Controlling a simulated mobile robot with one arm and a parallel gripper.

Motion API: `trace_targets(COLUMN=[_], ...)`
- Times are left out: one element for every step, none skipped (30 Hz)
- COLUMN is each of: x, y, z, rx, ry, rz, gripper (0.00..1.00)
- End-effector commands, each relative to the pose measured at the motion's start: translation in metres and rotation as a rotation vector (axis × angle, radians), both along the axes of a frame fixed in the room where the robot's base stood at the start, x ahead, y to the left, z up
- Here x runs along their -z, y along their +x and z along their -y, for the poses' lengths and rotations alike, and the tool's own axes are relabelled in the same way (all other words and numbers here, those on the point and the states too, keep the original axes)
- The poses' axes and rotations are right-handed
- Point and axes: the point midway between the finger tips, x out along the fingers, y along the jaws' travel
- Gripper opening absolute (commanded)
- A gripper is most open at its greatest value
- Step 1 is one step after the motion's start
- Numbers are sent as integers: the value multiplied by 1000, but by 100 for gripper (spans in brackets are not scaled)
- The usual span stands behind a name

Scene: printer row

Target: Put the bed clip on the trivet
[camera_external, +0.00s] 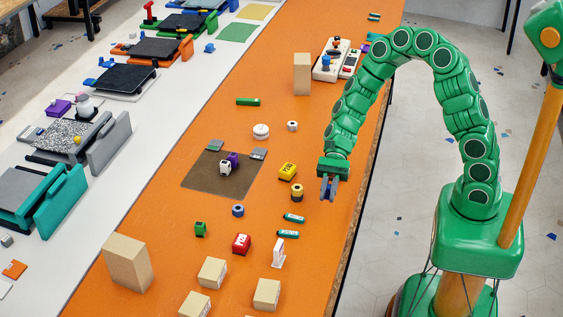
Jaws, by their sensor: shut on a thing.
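My gripper (328,189) hangs at the end of the green arm, fingers pointing down, over the right part of the orange table. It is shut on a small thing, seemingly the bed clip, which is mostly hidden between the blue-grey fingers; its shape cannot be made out. A flat brown square (205,183), which looks like the trivet, lies on the table to the left of my gripper. A small white thing and a purple thing stand on the brown square. Small grey plates lie at its far corners.
A yellow block (287,171) and a yellow-black spool (297,192) stand between my gripper and the brown square. Green batteries (293,218), a red block (241,244) and several cardboard boxes (127,262) are nearer the front. Printers line the white table at left.

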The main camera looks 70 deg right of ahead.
Motion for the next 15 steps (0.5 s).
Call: trace_targets(x=[0, 0, -1, -1, -1, -2, -2, -2, -2, -2, -2, -2, -2, -2, -2], y=[4, 6, 10, 13, 16, 21, 24, 27, 31, 34, 37, 40, 42, 44, 47], z=[7, 12, 19, 25, 32, 41, 48, 56, 66, 73, 81, 91, 99, 107, 117], rx=[24, 41, 66, 87, 110, 142, 167, 192, 223, 248, 272, 304, 329, 351, 382], ry=[1, 1, 1, 2, 3, 5, 6, 6, 6, 5, 4, 3, 4, 4, 4], rz=[1, 2, 3, 4, 4, 5, 6, 8, 9, 10, 11, 11, 11, 11, 12], gripper=[0, 0, 0, 0, 0, 0, 0, 0, 0, 0, 0, 0, 0, 0, 0])
